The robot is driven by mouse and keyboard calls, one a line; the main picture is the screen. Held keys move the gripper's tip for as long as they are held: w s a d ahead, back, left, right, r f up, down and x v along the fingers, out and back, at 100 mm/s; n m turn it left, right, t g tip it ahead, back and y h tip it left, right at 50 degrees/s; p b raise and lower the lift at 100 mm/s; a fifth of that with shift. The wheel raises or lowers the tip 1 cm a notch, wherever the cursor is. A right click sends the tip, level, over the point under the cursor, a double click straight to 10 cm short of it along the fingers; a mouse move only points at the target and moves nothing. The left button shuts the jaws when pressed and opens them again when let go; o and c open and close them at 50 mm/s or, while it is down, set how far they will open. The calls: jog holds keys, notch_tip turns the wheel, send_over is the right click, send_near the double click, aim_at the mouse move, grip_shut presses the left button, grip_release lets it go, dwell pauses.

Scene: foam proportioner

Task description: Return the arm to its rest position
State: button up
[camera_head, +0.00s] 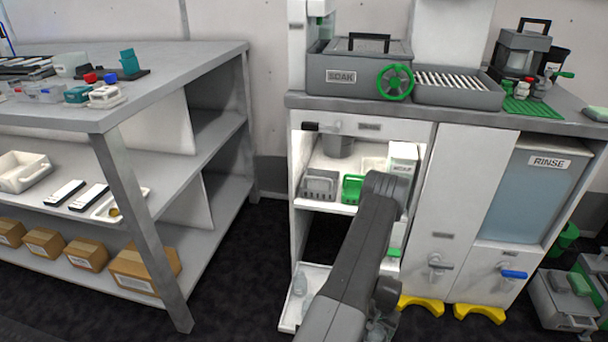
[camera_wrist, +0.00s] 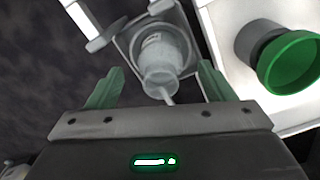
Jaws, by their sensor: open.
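My arm reaches from the bottom of the head view toward the open compartment of the white cabinet (camera_head: 455,190). The arm hides part of the compartment and its own gripper there. In the wrist view my gripper (camera_wrist: 158,85) shows two green fingers spread apart. A clear bottle-like container (camera_wrist: 162,60) with a narrow neck lies beyond and between the fingertips. I see nothing clamped between them. The container appears to rest on a pale tray or open door panel; contact with the fingers cannot be told.
A green-rimmed cup (camera_wrist: 290,62) is right of the gripper. The low open door or drawer (camera_head: 305,285) sticks out at the cabinet's front. A grey-topped shelf table (camera_head: 190,75) stands left. Dark floor (camera_head: 230,270) between them is free. Green and grey crates (camera_head: 560,300) stand right.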

aim_at(376, 334)
notch_tip(376, 334, down, 6)
jog(key=shift+r+b, duration=0.1)
jog(key=shift+b, duration=1.05)
jog(key=shift+r+p, duration=0.5)
jog(key=shift+p, duration=0.05)
